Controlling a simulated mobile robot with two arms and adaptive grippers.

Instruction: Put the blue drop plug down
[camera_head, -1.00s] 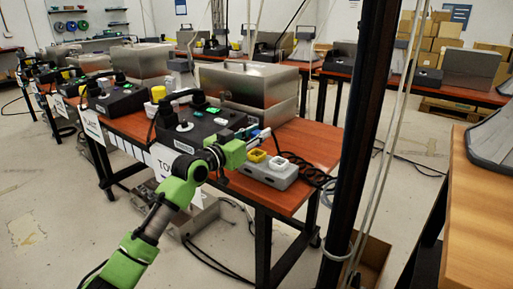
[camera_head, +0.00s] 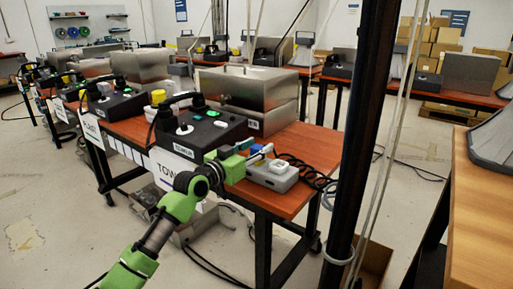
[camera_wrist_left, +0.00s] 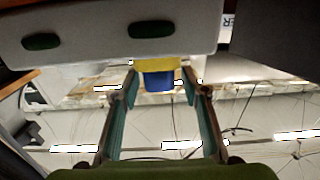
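The blue drop plug (camera_wrist_left: 158,80) shows in the wrist view, with a yellow collar (camera_wrist_left: 157,63) against a grey box. In the head view a small blue patch (camera_head: 256,149) shows between the fingers. The grey box (camera_head: 273,177) sits at the front right of the wooden table, with a white socket (camera_head: 278,166) in view; the gripper hides its other socket. My left gripper (camera_head: 258,151) is at this box. In the wrist view its fingers (camera_wrist_left: 159,75) are spread, with gaps on both sides of the plug. My right gripper is not in view.
A black console (camera_head: 198,132) and a metal case (camera_head: 248,88) stand behind on the same table (camera_head: 313,150). A coiled black cord (camera_head: 305,172) lies right of the grey box. A dark post (camera_head: 360,130) rises at the right.

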